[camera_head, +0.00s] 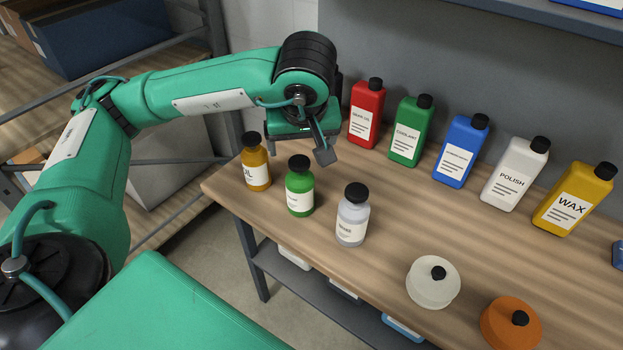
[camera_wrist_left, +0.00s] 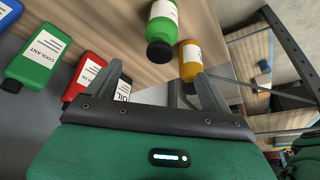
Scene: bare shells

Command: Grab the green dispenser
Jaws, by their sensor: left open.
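A round green bottle (camera_head: 299,200) with a black cap and a white label stands upright on the wooden bench, between an amber bottle (camera_head: 257,177) and a clear grey bottle (camera_head: 352,226). A flat green COOLANT bottle (camera_head: 402,148) stands in the row behind. My left gripper (camera_head: 322,150) is open, above the bench between the round green bottle and the back row, touching neither. In the left wrist view, the round green bottle (camera_wrist_left: 163,22) is beyond my open fingers (camera_wrist_left: 160,82), with the amber bottle (camera_wrist_left: 190,52) beside it. My right gripper is out of view.
Red (camera_head: 362,128), blue (camera_head: 457,160), white POLISH (camera_head: 510,190) and yellow WAX (camera_head: 565,215) bottles line the back by the wall. A white round jar (camera_head: 425,288) and an orange one (camera_head: 503,325) stand near the bench front. Bare bench (camera_head: 470,235) lies between.

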